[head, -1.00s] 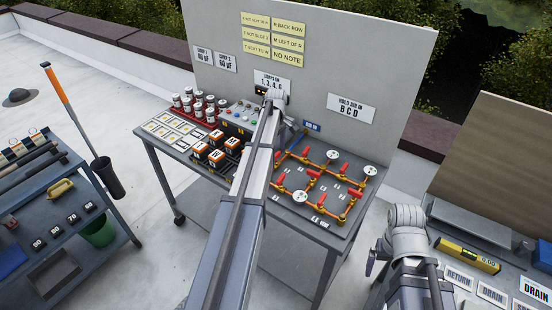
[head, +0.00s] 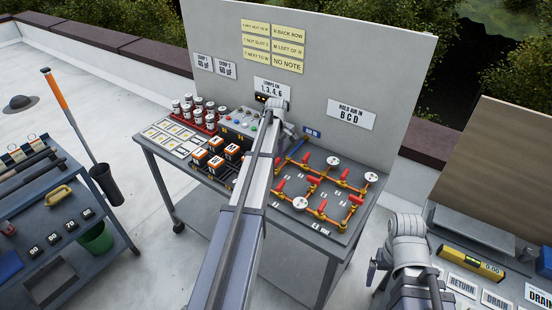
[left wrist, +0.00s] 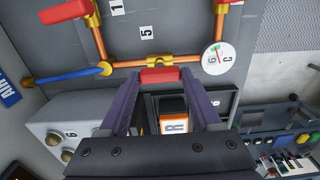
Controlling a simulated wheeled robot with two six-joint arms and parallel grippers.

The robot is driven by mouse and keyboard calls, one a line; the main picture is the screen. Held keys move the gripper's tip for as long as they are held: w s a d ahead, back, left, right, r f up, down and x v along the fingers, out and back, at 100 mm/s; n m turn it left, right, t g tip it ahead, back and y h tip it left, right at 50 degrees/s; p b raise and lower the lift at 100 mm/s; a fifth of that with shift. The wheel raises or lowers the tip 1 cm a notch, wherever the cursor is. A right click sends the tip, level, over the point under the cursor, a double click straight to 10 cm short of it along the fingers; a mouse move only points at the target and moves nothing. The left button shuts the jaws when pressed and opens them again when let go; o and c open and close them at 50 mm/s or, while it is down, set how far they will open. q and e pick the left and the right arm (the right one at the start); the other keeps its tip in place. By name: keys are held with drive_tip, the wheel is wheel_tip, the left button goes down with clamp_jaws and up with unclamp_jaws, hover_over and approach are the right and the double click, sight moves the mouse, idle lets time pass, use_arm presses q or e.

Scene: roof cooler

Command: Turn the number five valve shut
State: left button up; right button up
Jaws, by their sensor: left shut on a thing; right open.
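The number five valve's red handle (left wrist: 160,75) sits below the white "5" label (left wrist: 146,32) in the left wrist view, on a copper pipe with brass fittings (left wrist: 160,61). My left gripper (left wrist: 161,78) has its two purple fingers at the handle's ends and is shut on it. The handle looks roughly in line with the pipe. In the head view my left arm hides this valve; the valve panel's other red handles (head: 311,180) and white gauges (head: 333,161) show to its right. My right gripper (head: 373,268) is open at lower right, mostly hidden by its wrist.
A blue air line (left wrist: 75,76) joins the pipe, and a gauge (left wrist: 217,58) stands beside the valve. A grey switch box (head: 240,122) and orange-topped blocks (head: 215,145) lie left of my arm. A wall board (head: 390,60) rises behind.

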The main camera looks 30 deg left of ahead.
use_arm(q)
drive_tip(key=c, duration=0.3)
drive_tip(key=shift+c, duration=0.2)
drive_tip(key=shift+m, duration=0.4)
drive_tip(key=m, duration=1.5)
drive_tip(key=shift+m, duration=0.6)
